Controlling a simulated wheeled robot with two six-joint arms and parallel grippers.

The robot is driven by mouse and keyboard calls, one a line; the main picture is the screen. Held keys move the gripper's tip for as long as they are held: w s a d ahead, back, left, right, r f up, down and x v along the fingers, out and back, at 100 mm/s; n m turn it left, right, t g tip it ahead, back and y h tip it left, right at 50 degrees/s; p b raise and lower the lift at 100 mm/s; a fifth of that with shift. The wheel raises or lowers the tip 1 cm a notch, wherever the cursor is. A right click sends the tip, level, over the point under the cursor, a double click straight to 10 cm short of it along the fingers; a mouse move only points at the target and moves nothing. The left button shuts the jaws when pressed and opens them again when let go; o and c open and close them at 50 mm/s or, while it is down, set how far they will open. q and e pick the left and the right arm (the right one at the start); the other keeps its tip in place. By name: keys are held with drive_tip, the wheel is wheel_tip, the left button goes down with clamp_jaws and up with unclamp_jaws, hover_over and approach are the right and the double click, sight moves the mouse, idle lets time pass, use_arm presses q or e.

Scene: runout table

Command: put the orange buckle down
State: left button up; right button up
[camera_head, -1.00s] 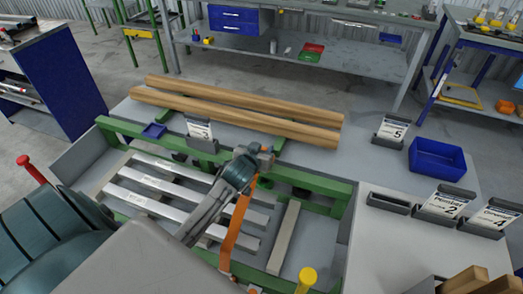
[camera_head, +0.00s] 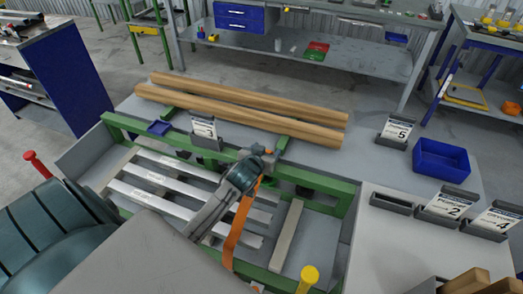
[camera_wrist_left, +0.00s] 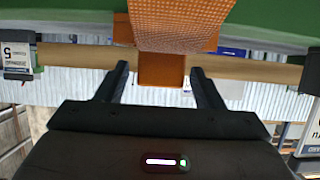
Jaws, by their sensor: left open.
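My left gripper (camera_head: 266,152) is at the green rail (camera_head: 312,180) of the runout table. In the left wrist view its two dark fingers (camera_wrist_left: 160,68) stand apart, open, with the orange buckle (camera_wrist_left: 162,72) showing between them and a gap on each side. An orange webbing strap (camera_wrist_left: 178,22) shows above the buckle there. In the head view the strap (camera_head: 238,225) hangs from beside the gripper down over the front of the rack. The buckle is mostly hidden by the gripper in the head view. My right gripper is not in view.
Two long wooden beams (camera_head: 240,107) lie behind the rail. Several pale metal bars (camera_head: 150,195) lie on the rack. A blue bin (camera_head: 440,160) and numbered sign holders (camera_head: 393,133) stand to the right.

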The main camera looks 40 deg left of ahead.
use_arm(q)
drive_tip(key=b+v, duration=0.1)
drive_tip(key=v, duration=1.1)
drive_tip(key=shift+b, duration=0.4)
